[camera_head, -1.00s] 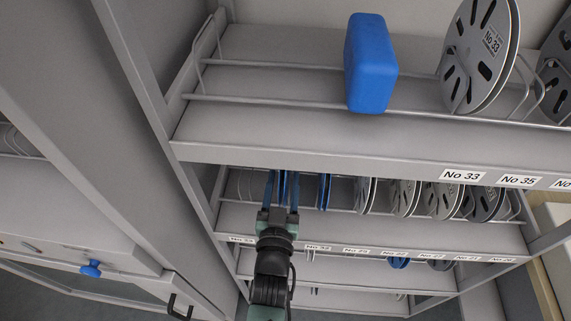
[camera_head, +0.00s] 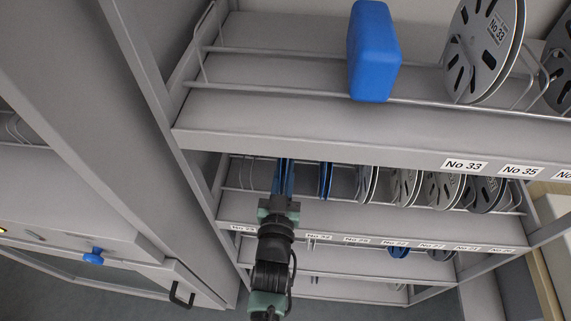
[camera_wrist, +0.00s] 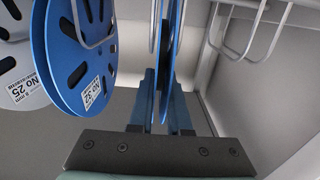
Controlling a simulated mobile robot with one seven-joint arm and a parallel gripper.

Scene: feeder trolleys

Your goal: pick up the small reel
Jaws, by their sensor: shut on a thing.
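My gripper (camera_head: 283,180) reaches into the middle shelf from the front, its two blue fingers closed around a thin blue small reel (camera_wrist: 164,75). In the wrist view the reel stands edge-on between the fingers (camera_wrist: 161,105), and its upper part runs out of the picture. In the head view the fingers and the shelf above hide most of the held reel. I cannot tell whether the reel is still resting on the shelf.
A blue reel (camera_wrist: 75,55) labelled No 32 stands left of the held one in the wrist view. It also stands to the right in the head view (camera_head: 326,181), before several grey reels (camera_head: 405,187). Wire dividers (camera_wrist: 275,25) are close by. A blue block (camera_head: 373,50) sits on the upper shelf (camera_head: 300,122).

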